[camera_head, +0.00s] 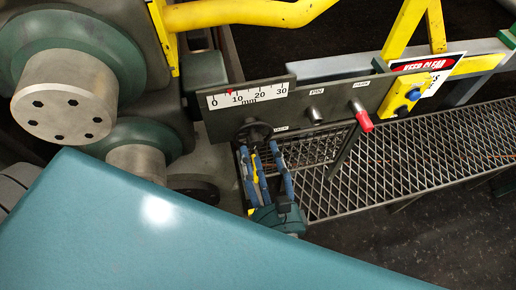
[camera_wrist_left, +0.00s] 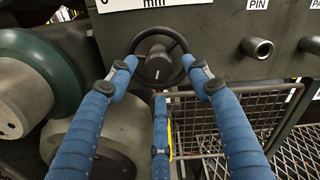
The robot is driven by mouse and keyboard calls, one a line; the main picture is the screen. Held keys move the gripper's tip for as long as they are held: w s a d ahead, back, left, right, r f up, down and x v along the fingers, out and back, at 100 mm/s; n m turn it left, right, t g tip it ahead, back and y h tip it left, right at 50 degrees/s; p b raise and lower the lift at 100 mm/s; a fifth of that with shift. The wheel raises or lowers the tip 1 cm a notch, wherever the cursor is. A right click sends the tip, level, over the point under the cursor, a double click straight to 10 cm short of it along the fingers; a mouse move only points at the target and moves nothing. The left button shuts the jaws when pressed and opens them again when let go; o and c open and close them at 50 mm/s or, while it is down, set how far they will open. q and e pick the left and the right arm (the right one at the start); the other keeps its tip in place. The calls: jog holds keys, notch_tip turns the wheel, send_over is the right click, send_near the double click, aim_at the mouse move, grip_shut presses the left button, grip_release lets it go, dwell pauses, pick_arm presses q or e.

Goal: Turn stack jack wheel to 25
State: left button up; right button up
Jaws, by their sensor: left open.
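The jack wheel (camera_head: 253,132) is a small dark handwheel on the front of a grey panel, below a white scale (camera_head: 248,95) marked 0 to 30 mm. The red pointer (camera_head: 229,92) stands a little short of 10. My left gripper (camera_head: 258,148) has blue fingers, is open and points at the wheel. In the left wrist view the wheel (camera_wrist_left: 158,48) lies between the two upper fingertips (camera_wrist_left: 157,68), with a third finger below. The tips are close to the rim; I cannot tell whether they touch. My right gripper is not in view.
Right of the wheel are a PIN knob (camera_head: 316,115) and a red-handled lever (camera_head: 362,117). A yellow box with a blue button (camera_head: 413,95) is further right. Large metal rollers (camera_head: 65,98) stand left. A mesh walkway (camera_head: 420,150) runs below the panel.

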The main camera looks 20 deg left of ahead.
pick_arm(q)
jog(key=v, duration=0.5)
jog(key=shift+w, duration=0.1)
